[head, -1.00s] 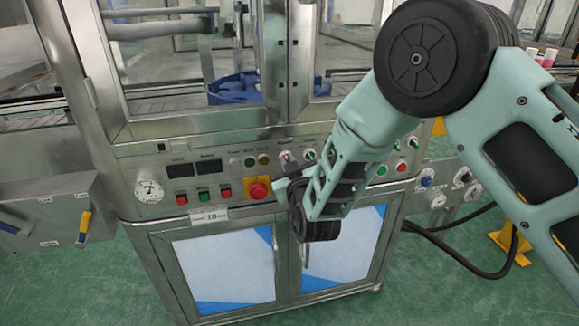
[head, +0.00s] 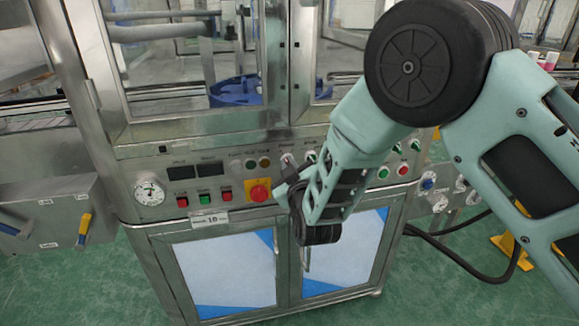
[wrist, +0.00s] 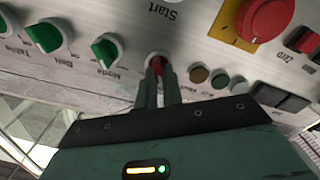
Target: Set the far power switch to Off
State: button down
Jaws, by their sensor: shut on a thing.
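The power switch (wrist: 156,61) is a small red knob in a pale round collar on the steel control panel. In the wrist view, which is turned over, the two dark fingertips of my gripper (wrist: 158,82) are closed on it. The fingers hide most of the knob, so its exact angle cannot be told. In the head view the switch (head: 286,157) shows only in part, under a label reading Power. My gripper (head: 288,172) reaches it from the front right, and the wrist covers the panel just below.
Green selector knobs (wrist: 106,48) sit beside the switch, and small round buttons or lamps (wrist: 199,74) on its other side. A red emergency stop on a yellow plate (head: 258,190) is close to my gripper. Cabinet doors (head: 222,268) are below.

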jog(key=c, duration=1.5)
grip_release()
jog(key=shift+f, duration=0.1)
jog(key=shift+c, duration=0.2)
jog(key=shift+s, duration=0.1)
jog(key=b+v, duration=0.1)
jog(key=v, duration=1.6)
jog(key=shift+s+d, duration=0.1)
jog(key=shift+s, duration=0.05)
jog(key=s+r+m+g+p, duration=0.2)
jog(key=s+r+g+p, duration=0.55)
jog(key=s+g, duration=0.35)
jog(key=s+d+r+g+h+p, duration=0.3)
jog(key=s+d+r+g, duration=0.3)
jog(key=s+d, duration=0.5)
jog(key=shift+d+r+h, duration=0.4)
jog(key=shift+r+h, duration=0.2)
jog(key=shift+h, duration=0.1)
